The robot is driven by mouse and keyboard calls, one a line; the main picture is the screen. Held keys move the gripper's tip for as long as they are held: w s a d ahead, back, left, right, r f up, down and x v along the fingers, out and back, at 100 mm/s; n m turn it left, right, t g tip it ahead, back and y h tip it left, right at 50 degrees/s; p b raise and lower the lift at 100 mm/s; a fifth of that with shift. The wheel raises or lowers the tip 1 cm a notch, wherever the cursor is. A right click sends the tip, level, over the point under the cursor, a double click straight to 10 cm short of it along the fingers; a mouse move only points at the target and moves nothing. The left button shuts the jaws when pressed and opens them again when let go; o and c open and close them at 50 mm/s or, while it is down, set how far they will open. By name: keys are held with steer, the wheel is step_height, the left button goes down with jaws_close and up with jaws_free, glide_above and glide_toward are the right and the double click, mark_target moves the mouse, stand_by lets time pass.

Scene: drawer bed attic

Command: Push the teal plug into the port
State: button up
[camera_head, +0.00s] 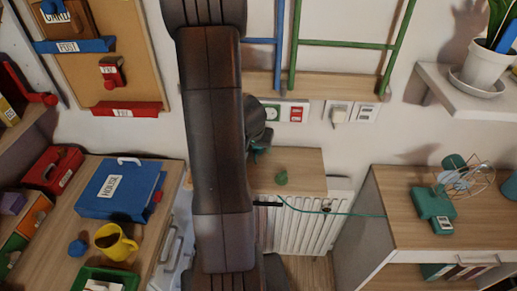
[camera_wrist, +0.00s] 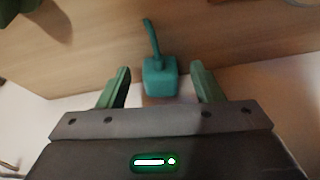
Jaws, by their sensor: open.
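The teal plug (camera_head: 281,178) lies on a small wooden shelf above the radiator. In the wrist view the plug (camera_wrist: 160,78) is a teal block with its cord end pointing up the picture. My gripper (camera_wrist: 160,82) is open, with one green finger on each side of the plug and a visible gap to both. In the head view my gripper (camera_head: 261,148) is mostly hidden behind my arm, left of the plug.
A teal cord (camera_head: 340,214) runs right towards a teal-based fan (camera_head: 435,205) on a cabinet (camera_head: 400,232). A beige plug (camera_head: 339,116) sits in another wall panel. A green ladder (camera_head: 340,45) leans above the wall ledge (camera_head: 325,85). The radiator (camera_head: 312,228) stands below the shelf.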

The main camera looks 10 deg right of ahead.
steer(key=shift+w+f, duration=0.1)
steer(key=shift+f, duration=0.2)
steer(key=c, duration=1.1)
steer(key=shift+r, duration=0.15)
steer(key=shift+s+a+r, duration=0.15)
steer(key=shift+s+r, duration=0.1)
steer(key=shift+r, duration=0.1)
steer(key=shift+s+a+r+b, duration=0.15)
steer(key=shift+s+a+r, duration=0.95)
steer(key=shift+s, duration=0.9)
steer(key=shift+s+a+r+b, duration=0.2)
steer(key=shift+s+a+r, duration=0.85)
steer(key=shift+s, duration=0.95)
steer(key=shift+s+a+r+b, duration=0.15)
steer(key=shift+s+a+r, duration=0.65)
steer(key=shift+s+r, duration=0.9)
steer(key=shift+s+f, duration=0.3)
steer(key=shift+s, duration=0.1)
